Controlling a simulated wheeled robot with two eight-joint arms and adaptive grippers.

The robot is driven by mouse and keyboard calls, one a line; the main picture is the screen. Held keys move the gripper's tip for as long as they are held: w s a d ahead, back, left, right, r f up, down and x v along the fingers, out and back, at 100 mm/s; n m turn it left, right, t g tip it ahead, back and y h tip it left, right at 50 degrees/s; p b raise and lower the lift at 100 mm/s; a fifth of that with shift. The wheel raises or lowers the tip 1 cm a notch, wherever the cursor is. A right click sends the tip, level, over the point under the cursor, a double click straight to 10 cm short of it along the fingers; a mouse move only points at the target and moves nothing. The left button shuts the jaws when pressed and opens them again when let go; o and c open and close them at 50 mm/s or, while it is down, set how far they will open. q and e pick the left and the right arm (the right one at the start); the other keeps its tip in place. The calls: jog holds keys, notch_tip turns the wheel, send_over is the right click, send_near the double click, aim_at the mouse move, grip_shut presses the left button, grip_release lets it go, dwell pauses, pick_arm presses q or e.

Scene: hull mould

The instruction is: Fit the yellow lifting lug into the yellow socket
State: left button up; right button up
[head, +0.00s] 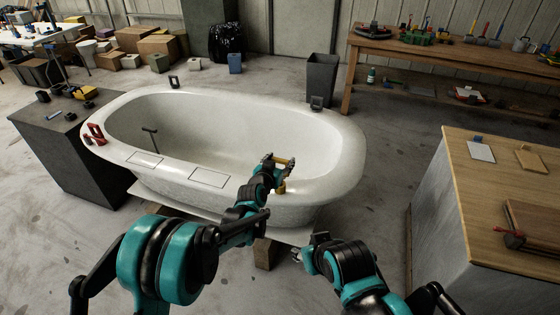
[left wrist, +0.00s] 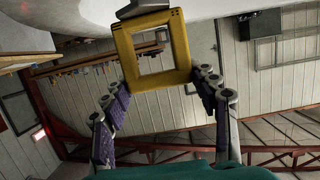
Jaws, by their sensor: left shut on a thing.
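My left gripper (head: 267,163) is shut on the yellow lifting lug (head: 285,162), over the near right rim of the white hull mould (head: 345,150). In the left wrist view the lug (left wrist: 180,45) is a square yellow frame, with the fingers of the left gripper (left wrist: 158,80) at its lower corners. A dark piece (left wrist: 143,8) lies at the lug's far edge; I cannot tell whether they touch. A yellow part (head: 281,187) shows below the gripper; I cannot tell whether it is lug or socket. My right gripper (head: 298,256) is low in front of the mould, its opening unclear.
A red fitting (head: 95,133) and dark fittings (head: 174,82) and (head: 317,102) stand on the mould's rim. A dark cabinet (head: 70,150) is at left, a wood-topped bench (head: 460,190) at right. Floor between mould and bench is clear.

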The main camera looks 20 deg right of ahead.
pick_arm(q)
jog(key=shift+f, duration=2.2)
jog(key=o, duration=1.4)
jog(key=shift+s+a, duration=0.1)
jog(key=v, duration=1.1)
jog(key=shift+s+a+r, duration=0.1)
jog(key=shift+s+a, duration=0.1)
jog(key=shift+s, duration=0.1)
